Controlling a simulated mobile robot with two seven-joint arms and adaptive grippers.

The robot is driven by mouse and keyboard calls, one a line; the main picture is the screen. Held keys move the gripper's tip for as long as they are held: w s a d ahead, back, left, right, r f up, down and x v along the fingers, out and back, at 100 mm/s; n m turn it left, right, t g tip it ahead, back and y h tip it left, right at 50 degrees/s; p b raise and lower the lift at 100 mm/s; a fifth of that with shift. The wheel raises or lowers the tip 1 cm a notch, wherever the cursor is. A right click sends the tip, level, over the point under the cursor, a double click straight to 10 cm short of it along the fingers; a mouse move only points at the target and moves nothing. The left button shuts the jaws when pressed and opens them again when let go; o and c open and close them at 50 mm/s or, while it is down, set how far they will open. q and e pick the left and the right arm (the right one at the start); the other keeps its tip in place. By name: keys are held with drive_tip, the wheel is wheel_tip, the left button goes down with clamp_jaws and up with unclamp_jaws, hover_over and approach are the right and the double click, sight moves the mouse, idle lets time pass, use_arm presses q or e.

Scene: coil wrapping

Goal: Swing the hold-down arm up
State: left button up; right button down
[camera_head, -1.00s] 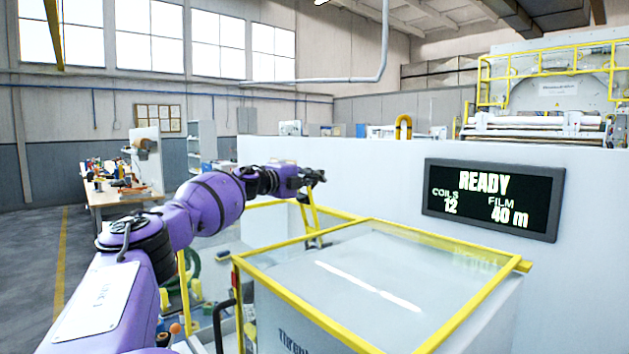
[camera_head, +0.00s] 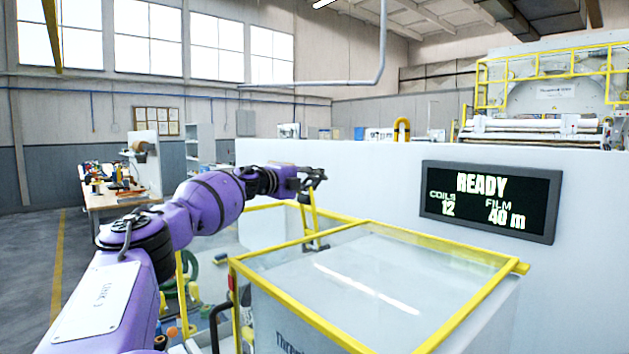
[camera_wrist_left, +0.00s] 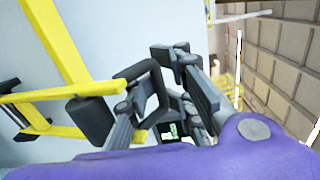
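My left gripper (camera_head: 311,180) is at the end of the purple arm, beside the top of a yellow bar (camera_head: 312,218) that stands behind the glass-topped guard. I take this bar to be the hold-down arm. A yellow bar (camera_wrist_left: 50,92) there ends in a black grip (camera_wrist_left: 90,118), close beside the left finger. Whether they touch I cannot tell. My right gripper is in no view.
A yellow-framed guard (camera_head: 300,243) with a clear top stands in front. Behind it a white wall carries a display (camera_head: 491,201) reading READY, COILS 12, FILM 40 m. A workbench (camera_head: 120,200) with tools stands far left. Open floor lies at left.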

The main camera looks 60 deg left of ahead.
sight(305, 181)
use_arm(q)
drive_tip(key=shift+o, duration=0.9)
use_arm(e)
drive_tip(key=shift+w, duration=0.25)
use_arm(q)
drive_tip(key=shift+s+f, duration=0.1)
drive_tip(key=shift+s+d, duration=0.15)
drive_tip(key=shift+s, duration=0.95)
drive_tip(key=shift+s+f, duration=0.1)
drive_tip(key=shift+s, duration=0.5)
drive_tip(key=s+d+r, duration=0.1)
drive_tip(key=s, duration=0.7)
drive_tip(key=shift+s+d, duration=0.15)
drive_tip(key=shift+d, duration=0.05)
